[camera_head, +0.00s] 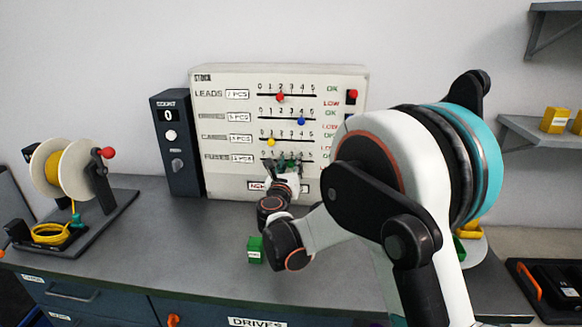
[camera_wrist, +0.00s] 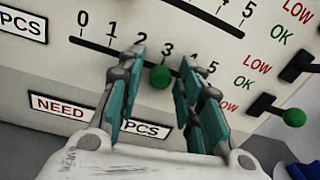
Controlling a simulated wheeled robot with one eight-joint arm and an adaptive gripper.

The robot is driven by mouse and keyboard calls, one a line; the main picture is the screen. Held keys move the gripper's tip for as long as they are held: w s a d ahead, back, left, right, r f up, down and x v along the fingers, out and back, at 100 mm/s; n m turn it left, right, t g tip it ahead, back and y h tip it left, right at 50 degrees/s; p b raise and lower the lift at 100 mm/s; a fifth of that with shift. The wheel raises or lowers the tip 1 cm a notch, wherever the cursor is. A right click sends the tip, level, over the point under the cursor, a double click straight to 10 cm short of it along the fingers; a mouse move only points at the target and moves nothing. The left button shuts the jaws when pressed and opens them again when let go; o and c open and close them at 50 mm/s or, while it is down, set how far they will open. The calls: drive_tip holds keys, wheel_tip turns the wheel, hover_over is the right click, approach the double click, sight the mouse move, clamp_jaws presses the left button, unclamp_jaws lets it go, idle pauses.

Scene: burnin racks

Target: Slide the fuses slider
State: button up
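The white panel (camera_head: 235,80) stands at the back of the bench, with slider rows marked 0 to 5. The fuses label (camera_head: 215,156) marks its lowest row. The green fuses knob (camera_wrist: 160,77) sits on its slot near the 3 in the wrist view. My gripper (camera_wrist: 162,59) is open, one teal finger left of the knob and one right, with gaps visible on both sides. In the head view my gripper (camera_head: 284,163) is at the lowest row and largely hides the knob.
The red (camera_head: 280,97), blue (camera_head: 301,121) and yellow (camera_head: 271,142) knobs sit on the rows above. A green-tipped lever (camera_wrist: 294,117) is at the right. A dark counter box (camera_head: 180,150) and a yellow spool (camera_head: 68,168) stand left. A green block (camera_head: 255,250) lies on the bench.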

drive_tip(key=shift+s, duration=0.1)
drive_tip(key=s+a, duration=0.1)
drive_tip(key=s, duration=1)
drive_tip(key=shift+s, duration=0.4)
